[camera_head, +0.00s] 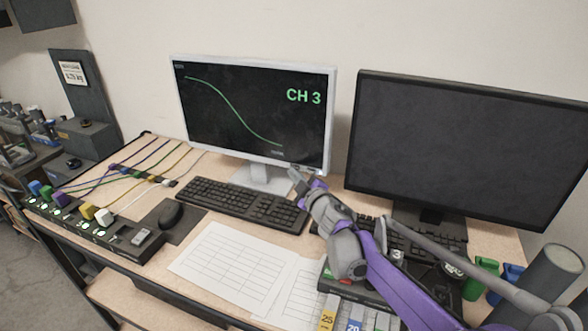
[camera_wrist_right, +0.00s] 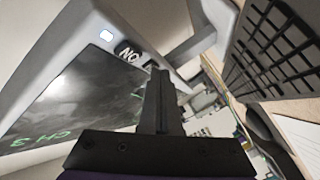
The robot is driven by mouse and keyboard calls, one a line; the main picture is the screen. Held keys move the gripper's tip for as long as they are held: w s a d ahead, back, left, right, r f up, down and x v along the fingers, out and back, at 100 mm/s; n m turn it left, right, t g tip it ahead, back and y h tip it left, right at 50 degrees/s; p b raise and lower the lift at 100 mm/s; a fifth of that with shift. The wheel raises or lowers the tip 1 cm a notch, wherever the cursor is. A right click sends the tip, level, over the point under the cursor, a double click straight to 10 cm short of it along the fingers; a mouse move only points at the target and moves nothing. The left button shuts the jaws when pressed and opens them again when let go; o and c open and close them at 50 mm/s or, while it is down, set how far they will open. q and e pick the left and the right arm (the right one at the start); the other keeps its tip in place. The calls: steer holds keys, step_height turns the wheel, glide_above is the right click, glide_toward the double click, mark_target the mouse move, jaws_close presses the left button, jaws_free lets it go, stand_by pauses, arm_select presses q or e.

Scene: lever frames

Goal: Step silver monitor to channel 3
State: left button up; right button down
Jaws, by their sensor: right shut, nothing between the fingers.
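The silver monitor (camera_head: 333,120) stands at the back of the desk. Its dark screen shows a green falling curve and "CH 3" in green at upper right. It also fills the left of the right wrist view (camera_wrist_right: 75,55), where its bezel has a small lit square (camera_wrist_right: 107,35) and a dark lettered button (camera_wrist_right: 128,53). Another dark button beside it is partly hidden by my fingers. My right gripper (camera_head: 294,174) is shut and empty at the monitor's lower right edge, its fingertips (camera_wrist_right: 160,78) close to the buttons; contact cannot be told. My left gripper is out of view.
A black monitor (camera_head: 460,140) with a blank screen stands at right. A keyboard (camera_head: 240,203), mouse (camera_head: 170,215) and paper sheets (camera_head: 235,262) lie in front. A box with colored plugs and cables (camera_head: 110,235) is at left.

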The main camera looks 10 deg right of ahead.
stand_by(0.3)
steer(key=shift+s+a, duration=0.4)
steer(key=shift+s, duration=0.25)
steer(key=s+a, duration=0.1)
steer(key=s, duration=0.1)
steer(key=s+a, duration=0.1)
steer(key=s, duration=0.1)
steer(key=shift+a, duration=0.4)
steer(key=shift+f, duration=0.1)
stand_by(0.4)
